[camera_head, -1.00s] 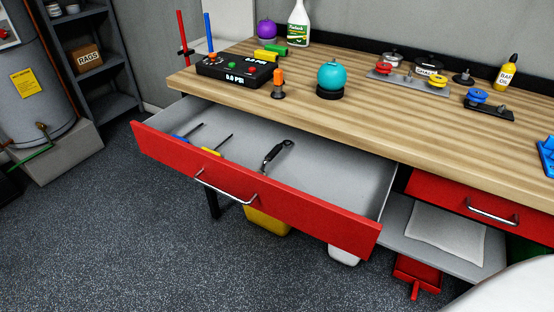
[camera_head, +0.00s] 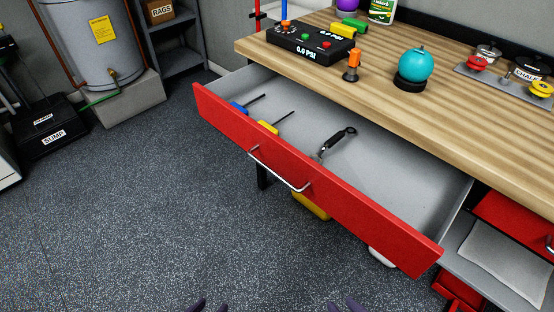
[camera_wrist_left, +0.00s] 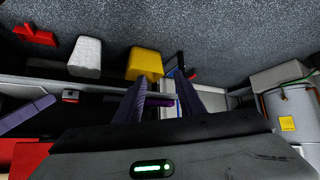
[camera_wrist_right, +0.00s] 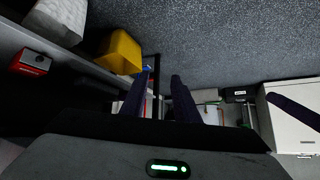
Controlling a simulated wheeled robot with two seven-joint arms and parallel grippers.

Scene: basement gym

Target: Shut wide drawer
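The wide drawer, with its red front (camera_head: 350,210), hangs well open under the wooden workbench in the head view. Its silver bar handle (camera_head: 280,170) is on the outer face. Inside lie a blue-handled tool (camera_head: 247,104), a yellow-handled tool (camera_head: 273,125) and a black wrench (camera_head: 338,138). My left gripper (camera_head: 210,307) and right gripper (camera_head: 344,306) show only as dark purple fingertips at the bottom edge, apart from the drawer. In the left wrist view, the left fingers (camera_wrist_left: 160,82) are apart and empty. In the right wrist view, the right fingers (camera_wrist_right: 160,80) are also apart and empty.
The workbench top (camera_head: 450,120) carries a pressure box (camera_head: 310,42) and a teal ball (camera_head: 415,65). A second red drawer (camera_head: 515,222) is at right. A yellow container (camera_head: 312,205) stands below. Open speckled floor (camera_head: 150,220) lies in front and to the left.

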